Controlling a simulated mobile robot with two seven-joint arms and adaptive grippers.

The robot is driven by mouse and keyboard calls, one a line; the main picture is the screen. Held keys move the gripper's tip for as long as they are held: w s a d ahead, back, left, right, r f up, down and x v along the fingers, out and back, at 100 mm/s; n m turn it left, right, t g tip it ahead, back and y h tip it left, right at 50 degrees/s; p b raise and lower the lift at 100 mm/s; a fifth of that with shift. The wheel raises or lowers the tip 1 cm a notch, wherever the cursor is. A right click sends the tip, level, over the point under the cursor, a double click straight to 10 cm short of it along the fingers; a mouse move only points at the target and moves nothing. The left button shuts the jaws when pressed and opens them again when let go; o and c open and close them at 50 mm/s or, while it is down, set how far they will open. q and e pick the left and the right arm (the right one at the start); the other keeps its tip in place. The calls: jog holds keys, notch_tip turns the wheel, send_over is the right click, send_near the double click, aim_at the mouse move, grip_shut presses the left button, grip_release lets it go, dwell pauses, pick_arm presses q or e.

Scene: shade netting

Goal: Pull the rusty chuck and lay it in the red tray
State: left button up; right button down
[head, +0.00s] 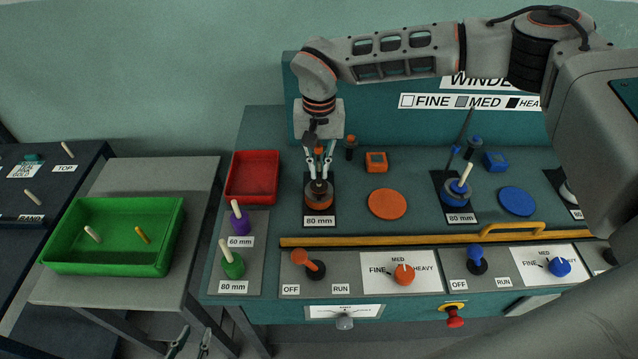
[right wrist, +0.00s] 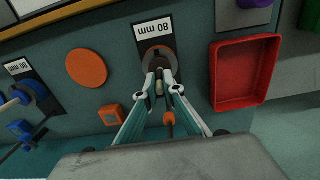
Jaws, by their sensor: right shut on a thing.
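The rusty chuck (head: 318,187) is a dark brown piece at the orange-ringed 80 mm station on the teal bench. My right gripper (head: 320,177) points down over it and is shut on its upright pin. In the right wrist view the pale pin end (right wrist: 159,87) shows between the fingers, with the dark chuck body (right wrist: 155,57) beyond, partly hidden. I cannot tell whether the chuck is clear of its seat. The red tray (head: 252,193) is empty, left of the station; it also shows in the right wrist view (right wrist: 213,75). My left gripper (head: 191,342) is open and empty, low at the bottom edge.
Purple (head: 239,220) and green (head: 231,263) chucks stand in front of the red tray. A green tray (head: 113,262) holding two pegs sits on the left table. A yellow rail (head: 400,240) crosses the bench front. A blue station (head: 456,196) with a pin stands right.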

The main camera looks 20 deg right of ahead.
jog(key=shift+r+p, duration=0.4)
jog(key=shift+r, duration=0.15)
jog(key=shift+r+p, duration=0.9)
jog(key=shift+r, duration=0.25)
jog(key=shift+r+p, duration=1.15)
jog(key=shift+r, duration=0.2)
jog(key=shift+r, duration=0.1)
jog(key=shift+r+p, duration=0.3)
jog(key=shift+r, duration=1.6)
